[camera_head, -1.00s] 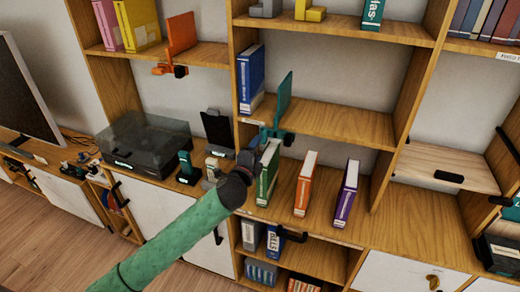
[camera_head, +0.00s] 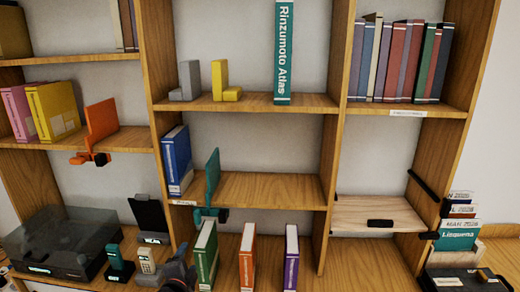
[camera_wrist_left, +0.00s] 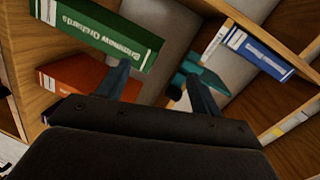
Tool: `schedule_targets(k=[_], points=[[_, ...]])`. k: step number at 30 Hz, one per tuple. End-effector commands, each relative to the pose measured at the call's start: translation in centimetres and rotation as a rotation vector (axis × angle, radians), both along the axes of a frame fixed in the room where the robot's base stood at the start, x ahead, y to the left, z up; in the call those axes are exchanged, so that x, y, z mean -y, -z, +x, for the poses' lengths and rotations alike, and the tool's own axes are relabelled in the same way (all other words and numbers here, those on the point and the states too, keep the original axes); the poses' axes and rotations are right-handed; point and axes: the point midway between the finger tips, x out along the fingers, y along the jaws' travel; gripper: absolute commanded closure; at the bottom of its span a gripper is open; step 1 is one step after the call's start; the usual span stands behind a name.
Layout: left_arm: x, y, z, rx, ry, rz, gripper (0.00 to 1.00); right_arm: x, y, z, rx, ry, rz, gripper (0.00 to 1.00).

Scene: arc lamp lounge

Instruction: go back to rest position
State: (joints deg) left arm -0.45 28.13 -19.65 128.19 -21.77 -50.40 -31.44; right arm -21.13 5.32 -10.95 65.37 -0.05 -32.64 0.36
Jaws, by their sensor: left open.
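My left gripper (camera_head: 180,275) shows as a dark shape at the bottom edge of the head view, just left of the green book (camera_head: 206,254). In the left wrist view its two fingers (camera_wrist_left: 160,88) are apart with nothing held between them. There the green book (camera_wrist_left: 105,32) lies across the upper left, beyond the left finger, and appears apart from it. A teal bookend (camera_wrist_left: 190,72) shows close to the right finger; I cannot tell whether they touch. My right gripper is in neither view.
An orange book (camera_head: 247,258) and a purple book (camera_head: 291,258) stand upright right of the green one. A blue book (camera_head: 177,160) stands on the shelf above. The middle shelf (camera_head: 270,190) is mostly bare.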

Motion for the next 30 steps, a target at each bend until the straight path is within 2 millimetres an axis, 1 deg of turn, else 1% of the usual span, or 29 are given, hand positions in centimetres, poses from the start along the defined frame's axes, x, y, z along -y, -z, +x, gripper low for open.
schedule_targets(k=[1,3,5,6,8,9,11,12,14,15,18,21,27,30], points=[[0.2,1.9,-1.7,-0.059,-0.031,-0.071,0.35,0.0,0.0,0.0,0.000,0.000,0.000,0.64],[0.1,4.2,-4.0,-0.139,-0.081,-0.170,0.35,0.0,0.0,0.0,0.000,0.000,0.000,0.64],[0.2,6.0,-6.0,-0.209,-0.126,-0.252,0.35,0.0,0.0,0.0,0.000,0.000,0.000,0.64],[0.2,7.2,-7.5,-0.256,-0.157,-0.306,0.35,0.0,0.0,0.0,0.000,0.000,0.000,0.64],[0.3,9.0,-9.7,-0.327,-0.207,-0.384,0.35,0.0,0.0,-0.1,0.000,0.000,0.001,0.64],[0.4,10.1,-11.3,-0.373,-0.241,-0.435,0.35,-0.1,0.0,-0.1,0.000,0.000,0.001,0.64],[0.5,11.7,-13.7,-0.442,-0.296,-0.509,0.35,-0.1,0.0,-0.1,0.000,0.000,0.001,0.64],[0.6,12.7,-15.4,-0.488,-0.333,-0.555,0.35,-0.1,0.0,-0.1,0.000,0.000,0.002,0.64],[0.8,14.0,-17.9,-0.556,-0.390,-0.623,0.35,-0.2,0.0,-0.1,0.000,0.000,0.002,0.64],[0.9,14.8,-19.5,-0.597,-0.426,-0.663,0.35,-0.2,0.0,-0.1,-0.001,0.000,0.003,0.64],[1.2,16.1,-22.8,-0.679,-0.502,-0.740,0.35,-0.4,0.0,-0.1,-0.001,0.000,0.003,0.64],[1.4,17.0,-25.3,-0.742,-0.562,-0.795,0.35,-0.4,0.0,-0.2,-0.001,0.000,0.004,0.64],[1.9,18.1,-29.3,-0.835,-0.655,-0.873,0.35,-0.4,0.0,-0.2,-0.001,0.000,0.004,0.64],[2.0,18.5,-30.9,-0.871,-0.695,-0.903,0.35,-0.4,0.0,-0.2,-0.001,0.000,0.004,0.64]])
